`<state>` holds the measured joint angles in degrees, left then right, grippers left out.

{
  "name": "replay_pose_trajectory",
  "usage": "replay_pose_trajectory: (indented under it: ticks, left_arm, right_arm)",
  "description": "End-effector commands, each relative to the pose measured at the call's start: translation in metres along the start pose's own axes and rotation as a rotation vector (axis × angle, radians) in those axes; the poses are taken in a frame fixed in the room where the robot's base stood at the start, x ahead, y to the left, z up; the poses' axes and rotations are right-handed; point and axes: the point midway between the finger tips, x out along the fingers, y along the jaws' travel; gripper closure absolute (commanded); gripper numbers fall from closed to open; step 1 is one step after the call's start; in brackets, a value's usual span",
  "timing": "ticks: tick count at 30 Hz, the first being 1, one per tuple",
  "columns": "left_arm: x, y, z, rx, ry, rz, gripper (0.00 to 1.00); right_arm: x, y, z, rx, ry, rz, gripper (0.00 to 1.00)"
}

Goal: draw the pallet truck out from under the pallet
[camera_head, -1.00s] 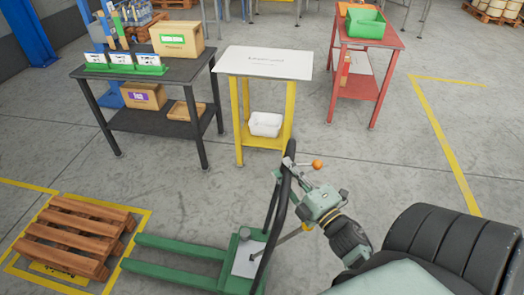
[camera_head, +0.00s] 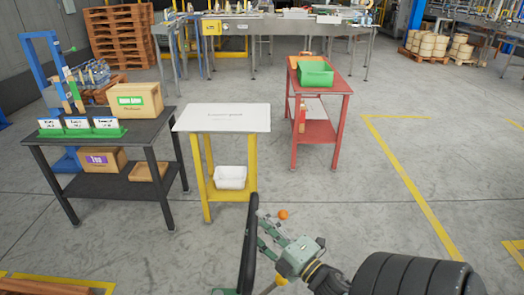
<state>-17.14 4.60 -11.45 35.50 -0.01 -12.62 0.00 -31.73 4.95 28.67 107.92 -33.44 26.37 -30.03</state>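The pallet truck shows only by its black loop handle (camera_head: 250,245) at the bottom middle and a bit of green body at the lower edge; its forks are out of view. The wooden pallet (camera_head: 25,287) is cut off at the bottom left corner, so the gap between forks and pallet is hidden. My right gripper (camera_head: 264,234) is at the right side of the handle, its green fingers reaching toward the black bar. Whether they close around it cannot be made out. My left gripper is out of view.
A black table (camera_head: 150,133) with boxes, a yellow-legged stand (camera_head: 222,118) and a red table (camera_head: 338,86) stand beyond the handle. Yellow floor lines (camera_head: 410,175) run at right. The floor between the red table and those lines is clear.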

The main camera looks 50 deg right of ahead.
Motion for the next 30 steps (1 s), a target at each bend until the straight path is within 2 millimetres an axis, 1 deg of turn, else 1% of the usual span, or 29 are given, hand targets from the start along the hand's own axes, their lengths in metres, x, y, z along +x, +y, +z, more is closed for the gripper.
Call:
replay_pose_trajectory:
  ticks: [5, 8, 11, 18, 21, 25, 30]
  left_arm:
    - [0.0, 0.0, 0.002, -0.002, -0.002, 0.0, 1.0]
    - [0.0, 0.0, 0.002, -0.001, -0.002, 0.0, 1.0]
    - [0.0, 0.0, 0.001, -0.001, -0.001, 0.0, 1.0]
    - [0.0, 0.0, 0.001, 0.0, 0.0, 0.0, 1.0]
    - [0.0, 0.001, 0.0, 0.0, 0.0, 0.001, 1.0]
    - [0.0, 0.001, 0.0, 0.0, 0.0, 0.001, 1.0]
    - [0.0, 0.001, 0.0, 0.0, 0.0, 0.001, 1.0]
  right_arm:
    - [-0.003, -0.001, 0.001, 0.002, -0.003, -0.002, 0.61]
    - [-0.013, -0.002, 0.001, 0.003, -0.003, -0.004, 0.61]
    - [-0.031, -0.002, 0.001, 0.001, -0.005, -0.005, 0.61]
    - [-0.083, -0.002, 0.001, 0.002, -0.003, -0.004, 0.61]
    - [-0.1, -0.001, 0.001, 0.002, -0.004, -0.003, 0.61]
    - [-0.114, -0.001, 0.0, 0.002, 0.0, -0.001, 0.61]
    - [-0.121, 0.0, 0.001, 0.001, 0.0, 0.0, 0.61]
